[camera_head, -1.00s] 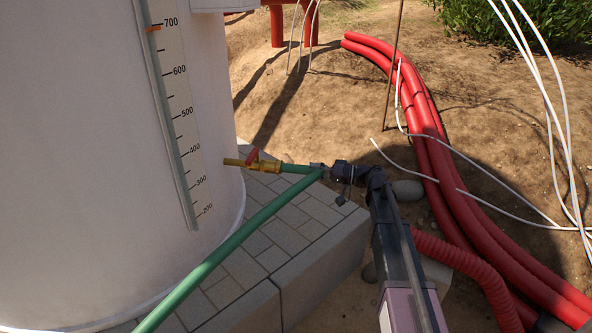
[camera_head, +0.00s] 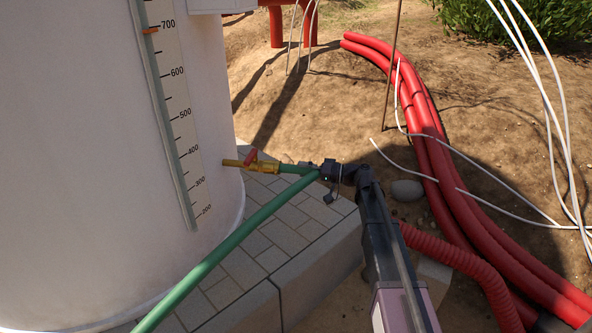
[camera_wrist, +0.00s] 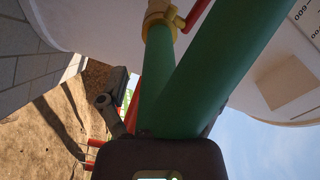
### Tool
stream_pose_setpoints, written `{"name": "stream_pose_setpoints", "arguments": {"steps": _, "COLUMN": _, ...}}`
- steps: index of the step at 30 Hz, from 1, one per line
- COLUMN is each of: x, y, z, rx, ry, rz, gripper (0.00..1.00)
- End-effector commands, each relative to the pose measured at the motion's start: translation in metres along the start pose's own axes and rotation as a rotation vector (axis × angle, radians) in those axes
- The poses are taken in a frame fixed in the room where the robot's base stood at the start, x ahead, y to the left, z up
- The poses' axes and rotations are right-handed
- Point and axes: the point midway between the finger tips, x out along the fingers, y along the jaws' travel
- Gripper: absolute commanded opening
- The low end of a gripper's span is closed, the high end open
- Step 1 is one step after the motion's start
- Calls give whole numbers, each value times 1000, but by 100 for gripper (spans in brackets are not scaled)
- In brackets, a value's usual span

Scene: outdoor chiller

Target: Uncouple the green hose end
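The green hose (camera_head: 215,258) rises from the lower left of the head view to my gripper. A short green length (camera_head: 294,169) runs from my gripper to a brass valve (camera_head: 262,166) with a red handle (camera_head: 251,157) on the white tank. My gripper (camera_head: 315,180) is at the hose bend; its fingers appear spread. In the wrist view, two green hose stretches (camera_wrist: 205,70) meet just ahead of my gripper's dark palm. One finger stands off to their left; the other is mostly hidden behind the hose. The brass fitting (camera_wrist: 160,14) shows at the top, beyond the fingers.
The white tank (camera_head: 90,150) with a level scale (camera_head: 180,120) fills the left. Grey paving (camera_head: 285,225) lies under the valve, with a kerb edge. Red pipes (camera_head: 440,170), a rock (camera_head: 407,190) and white cables are on the right.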

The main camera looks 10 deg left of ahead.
Motion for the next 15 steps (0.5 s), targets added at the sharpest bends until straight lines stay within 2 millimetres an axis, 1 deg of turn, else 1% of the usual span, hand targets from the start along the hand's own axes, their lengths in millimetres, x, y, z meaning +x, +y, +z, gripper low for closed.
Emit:
{"name": "stream_pose_setpoints", "arguments": {"steps": 1, "x": 18, "y": -1, "z": -1, "rx": 1, "ry": -10, "rz": -12, "gripper": 56}}
{"name": "stream_pose_setpoints", "arguments": {"steps": 2, "x": 18, "y": -1, "z": -2, "rx": 1, "ry": -9, "rz": -12, "gripper": 47}}
{"name": "stream_pose_setpoints", "arguments": {"steps": 3, "x": 18, "y": -1, "z": -2, "rx": 1, "ry": -9, "rz": -12, "gripper": 35}}
{"name": "stream_pose_setpoints", "arguments": {"steps": 5, "x": 18, "y": -1, "z": -2, "rx": 1, "ry": -9, "rz": -12, "gripper": 17}}
{"name": "stream_pose_setpoints", "arguments": {"steps": 6, "x": 18, "y": -1, "z": -2, "rx": 1, "ry": -9, "rz": -13, "gripper": 5}}
{"name": "stream_pose_setpoints", "arguments": {"steps": 7, "x": 18, "y": -1, "z": -2, "rx": 1, "ry": -9, "rz": -13, "gripper": 0}}
{"name": "stream_pose_setpoints", "arguments": {"steps": 15, "x": 18, "y": -1, "z": -3, "rx": 1, "ry": -8, "rz": -14, "gripper": 0}}
